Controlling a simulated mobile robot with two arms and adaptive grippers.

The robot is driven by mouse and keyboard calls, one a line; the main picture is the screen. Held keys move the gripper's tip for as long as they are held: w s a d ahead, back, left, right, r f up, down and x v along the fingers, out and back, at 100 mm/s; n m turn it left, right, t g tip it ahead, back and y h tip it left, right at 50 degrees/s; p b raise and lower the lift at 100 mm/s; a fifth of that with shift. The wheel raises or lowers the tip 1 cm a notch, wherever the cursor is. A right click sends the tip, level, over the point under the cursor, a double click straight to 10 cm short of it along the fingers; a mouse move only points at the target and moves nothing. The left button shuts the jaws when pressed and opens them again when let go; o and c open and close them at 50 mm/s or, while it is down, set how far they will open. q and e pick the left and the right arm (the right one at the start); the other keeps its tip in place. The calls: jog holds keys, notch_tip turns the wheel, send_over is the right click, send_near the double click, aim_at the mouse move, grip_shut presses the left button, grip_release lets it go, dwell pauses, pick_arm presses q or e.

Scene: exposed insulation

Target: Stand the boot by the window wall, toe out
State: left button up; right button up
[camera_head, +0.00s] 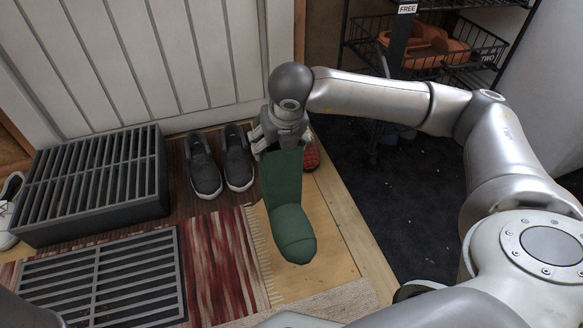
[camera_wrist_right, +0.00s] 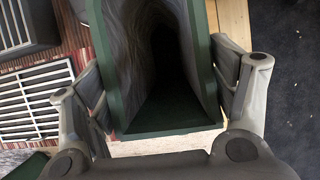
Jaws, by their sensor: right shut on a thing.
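A dark green boot (camera_head: 285,205) is upright over a pale wooden patch of floor beside the striped rug, its toe pointing away from the white panelled wall (camera_head: 180,50). I cannot tell whether its sole touches the floor. My right gripper (camera_head: 284,140) is shut on the boot's upper shaft. In the right wrist view the boot's open top (camera_wrist_right: 160,120) lies between the two fingers (camera_wrist_right: 160,95). No window shows. My left gripper is not in view.
Dark slip-on shoes (camera_head: 220,165) stand left of the boot, beside a slatted box (camera_head: 95,180) and a flat grate (camera_head: 105,285). A red patterned item (camera_head: 311,155) is partly hidden behind the boot. A wire rack (camera_head: 480,50) stands back right over dark flooring.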

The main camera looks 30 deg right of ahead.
aim_at(299, 149)
jog(key=d+f+b, duration=0.3)
jog(key=f+b, duration=0.3)
jog(key=f, duration=0.1)
jog(key=shift+d, duration=0.3)
jog(key=shift+f, duration=0.1)
jog(key=o, duration=2)
jog(key=shift+f, duration=0.1)
jog(key=shift+o, duration=0.2)
jog(key=p+v, duration=0.8)
jog(key=v, duration=0.3)
jog(key=shift+s+a+r, duration=0.1)
jog(key=shift+s+r, duration=0.15)
jog(key=shift+r, duration=0.2)
